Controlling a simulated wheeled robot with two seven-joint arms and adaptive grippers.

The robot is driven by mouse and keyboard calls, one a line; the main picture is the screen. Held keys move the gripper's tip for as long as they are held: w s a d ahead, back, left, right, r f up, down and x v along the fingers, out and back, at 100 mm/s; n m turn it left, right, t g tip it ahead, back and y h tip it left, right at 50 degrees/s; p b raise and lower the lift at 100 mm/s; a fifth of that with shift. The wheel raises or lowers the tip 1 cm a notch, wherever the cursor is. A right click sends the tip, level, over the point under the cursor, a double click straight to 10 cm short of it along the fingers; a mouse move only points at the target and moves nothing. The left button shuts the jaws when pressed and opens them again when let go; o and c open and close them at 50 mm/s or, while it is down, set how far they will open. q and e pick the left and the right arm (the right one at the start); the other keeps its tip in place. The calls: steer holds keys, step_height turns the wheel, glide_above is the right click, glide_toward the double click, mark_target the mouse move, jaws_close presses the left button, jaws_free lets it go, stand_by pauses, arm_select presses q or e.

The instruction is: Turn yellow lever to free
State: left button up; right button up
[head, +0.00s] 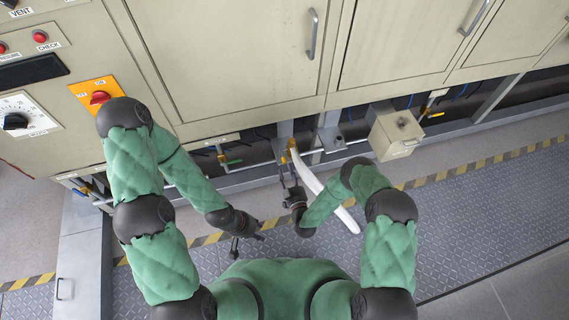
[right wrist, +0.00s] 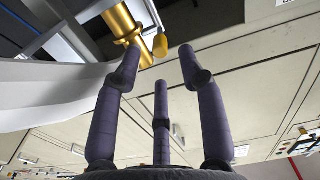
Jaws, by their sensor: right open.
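In the right wrist view a small yellow lever (right wrist: 160,45) sticks out beside a gold fitting (right wrist: 124,24). In the head view, yellow shows at the fitting (head: 291,147) at the top of a white hose (head: 318,184), below the cabinet's edge; the lever itself is too small there to make out. My right gripper (head: 290,188) is open, just below the fitting. In the right wrist view its dark fingers (right wrist: 161,78) are spread and empty, with the lever just beyond two tips, apparently apart from them. My left gripper (head: 248,246) appears open and empty, lower left.
A beige cabinet (head: 235,60) stands above. A beige box (head: 395,132) sits right of the fitting on the low rail. Another yellow-handled valve (head: 221,156) is on the pipe to the left. The grey patterned floor (head: 470,215) is clear to the right.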

mark_target(285, 161)
steer(key=shift+b+x, duration=0.7)
steer(key=shift+x, duration=2)
steer(key=shift+c, duration=0.3)
jaws_close()
